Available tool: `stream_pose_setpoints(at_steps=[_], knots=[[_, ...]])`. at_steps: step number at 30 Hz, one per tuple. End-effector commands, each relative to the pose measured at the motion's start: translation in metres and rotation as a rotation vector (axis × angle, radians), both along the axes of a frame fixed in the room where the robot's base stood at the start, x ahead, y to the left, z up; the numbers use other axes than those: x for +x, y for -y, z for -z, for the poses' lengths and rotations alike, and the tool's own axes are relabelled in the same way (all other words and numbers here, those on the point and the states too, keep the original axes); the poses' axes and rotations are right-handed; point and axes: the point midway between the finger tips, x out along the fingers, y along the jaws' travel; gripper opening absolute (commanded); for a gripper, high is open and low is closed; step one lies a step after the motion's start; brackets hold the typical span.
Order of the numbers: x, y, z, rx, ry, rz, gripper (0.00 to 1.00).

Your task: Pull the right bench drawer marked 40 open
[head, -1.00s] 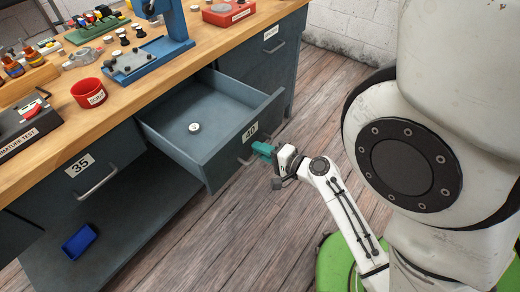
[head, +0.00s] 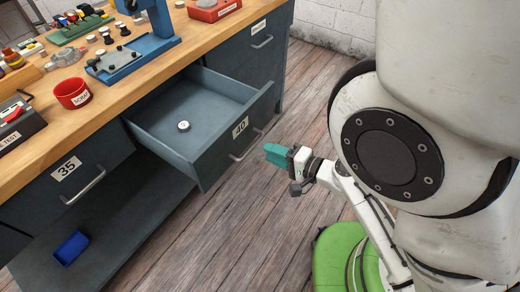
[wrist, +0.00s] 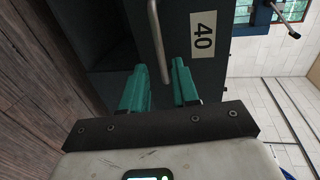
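The drawer marked 40 (head: 222,150) stands pulled out from the bench, with a small round pale part (head: 184,126) lying inside. Its front and 40 label (wrist: 203,36) show in the wrist view. Its bar handle (head: 247,145) is on the drawer front and also shows in the wrist view (wrist: 158,42). My gripper (head: 271,153) is just off the drawer front, apart from the handle in the head view. In the wrist view its teal fingers (wrist: 160,78) are spread, with the handle's end near the gap between their tips. Nothing appears gripped.
A closed drawer marked 35 (head: 75,172) is to the left. A blue bin (head: 71,247) lies on the lower shelf. The benchtop (head: 60,122) holds a red cup (head: 72,93) and a blue press (head: 155,45). Wooden floor (head: 250,210) in front is clear.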

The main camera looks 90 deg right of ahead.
Motion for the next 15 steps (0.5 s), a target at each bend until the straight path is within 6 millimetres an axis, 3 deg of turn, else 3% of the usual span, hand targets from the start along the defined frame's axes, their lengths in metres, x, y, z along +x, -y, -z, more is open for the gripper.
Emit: stream_pose_setpoints(at_steps=[6, 15], knots=[[-0.024, -0.015, -0.005, 0.0, -0.001, 0.0, 0.3], [-0.029, -0.019, -0.008, 0.0, 0.001, -0.002, 0.3]])
